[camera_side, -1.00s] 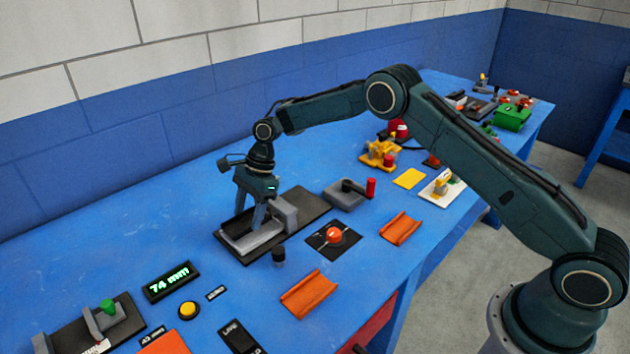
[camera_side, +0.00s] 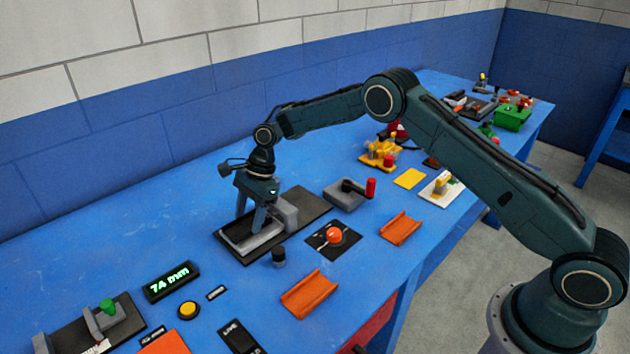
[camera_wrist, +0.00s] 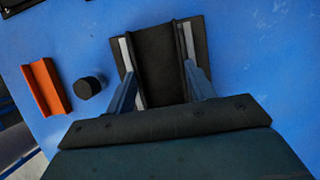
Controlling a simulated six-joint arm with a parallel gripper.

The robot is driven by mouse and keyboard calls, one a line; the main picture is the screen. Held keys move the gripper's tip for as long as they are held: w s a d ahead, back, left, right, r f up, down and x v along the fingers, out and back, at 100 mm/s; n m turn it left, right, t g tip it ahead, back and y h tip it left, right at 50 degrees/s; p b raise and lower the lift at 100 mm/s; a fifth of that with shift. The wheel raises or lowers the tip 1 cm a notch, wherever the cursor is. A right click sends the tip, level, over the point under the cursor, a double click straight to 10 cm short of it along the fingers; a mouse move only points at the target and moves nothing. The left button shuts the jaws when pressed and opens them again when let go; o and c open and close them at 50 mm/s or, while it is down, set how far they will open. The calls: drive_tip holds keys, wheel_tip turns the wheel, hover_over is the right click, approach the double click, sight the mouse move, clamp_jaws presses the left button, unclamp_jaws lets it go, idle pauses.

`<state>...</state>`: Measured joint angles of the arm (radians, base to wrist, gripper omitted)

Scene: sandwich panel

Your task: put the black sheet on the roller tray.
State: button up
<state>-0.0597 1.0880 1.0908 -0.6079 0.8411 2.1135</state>
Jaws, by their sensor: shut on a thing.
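The roller tray (camera_side: 230,239) is a grey frame on a dark base plate, with a grey block at its right end. My gripper (camera_side: 248,224) points down into this frame, its fingers reaching to about rim height. In the wrist view my gripper (camera_wrist: 160,68) has its fingers along the two sides of a black sheet (camera_wrist: 158,58), shut on it. The sheet lies between the tray's pale rails, and I cannot tell whether it touches the bed. Its near end is hidden behind my gripper body, and in the side view the sheet is hard to make out.
A black knob (camera_side: 279,258) stands close in front of the tray. Orange channel pieces (camera_side: 308,293) lie nearer the bench edge, with a red button on a black plate (camera_side: 334,236) to the right. The bench behind the tray is clear.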

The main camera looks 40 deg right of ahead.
drive_tip(key=shift+d+f, duration=0.2)
drive_tip(key=shift+d, duration=0.25)
idle(1.1)
drive_tip(key=shift+d+f, duration=0.15)
drive_tip(key=shift+f, duration=0.2)
idle(0.4)
drive_tip(key=o, duration=1.4)
drive_tip(key=shift+r, duration=0.1)
drive_tip(key=shift+r, duration=4.15)
drive_tip(key=shift+r, duration=0.1)
